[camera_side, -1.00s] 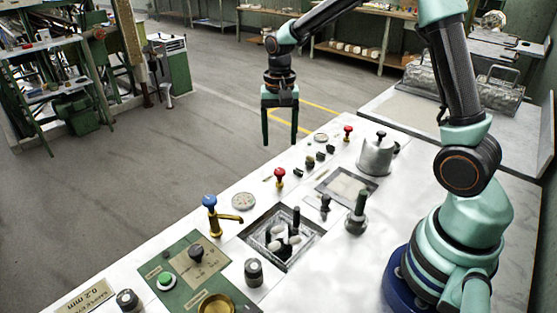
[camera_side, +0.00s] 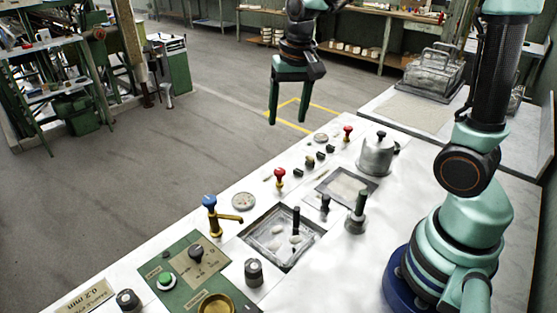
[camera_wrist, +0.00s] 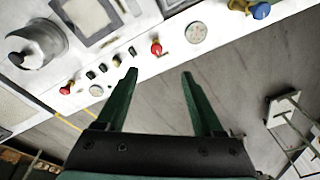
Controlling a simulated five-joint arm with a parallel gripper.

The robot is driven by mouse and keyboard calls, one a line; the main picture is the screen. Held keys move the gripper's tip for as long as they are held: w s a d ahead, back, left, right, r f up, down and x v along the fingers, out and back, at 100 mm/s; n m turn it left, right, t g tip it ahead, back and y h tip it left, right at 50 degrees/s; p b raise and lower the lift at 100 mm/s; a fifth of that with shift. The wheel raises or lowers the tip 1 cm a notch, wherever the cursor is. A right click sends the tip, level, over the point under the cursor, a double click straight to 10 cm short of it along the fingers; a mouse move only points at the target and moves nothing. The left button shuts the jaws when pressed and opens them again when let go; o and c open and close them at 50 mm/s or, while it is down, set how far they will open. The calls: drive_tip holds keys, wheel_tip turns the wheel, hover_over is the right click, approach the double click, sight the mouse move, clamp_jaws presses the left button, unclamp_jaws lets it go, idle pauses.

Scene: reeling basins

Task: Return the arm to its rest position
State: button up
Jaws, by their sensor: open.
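My gripper (camera_side: 286,122) is open and empty, raised beyond the far edge of the worktop in the side view, its two green fingers pointing down. In the wrist view my gripper (camera_wrist: 158,72) also shows its fingers apart with nothing between them, the floor and bench edge behind them. My arm reaches up and out of the top of the side view, so part of it is hidden.
The white worktop (camera_side: 330,262) holds a basin (camera_side: 262,240) with pale cocoons, a second recessed square (camera_side: 346,187), a metal pot (camera_side: 376,156), a blue-handled tap (camera_side: 210,202) and red knobs (camera_side: 280,174). A wire basket (camera_side: 436,72) stands at the back right. Open floor (camera_side: 110,190) lies left.

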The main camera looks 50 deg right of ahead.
drive_tip(key=s+a+r+n+t, duration=0.1)
drive_tip(key=s+r+n+t, duration=0.1)
drive_tip(key=s, duration=0.3)
drive_tip(key=s+a+r+n+t, duration=0.1)
drive_tip(key=s+a+n, duration=0.1)
drive_tip(key=s+n, duration=0.2)
drive_tip(key=shift+s+r+t, duration=0.35)
drive_tip(key=shift+s+t, duration=0.05)
drive_tip(key=shift+s, duration=0.2)
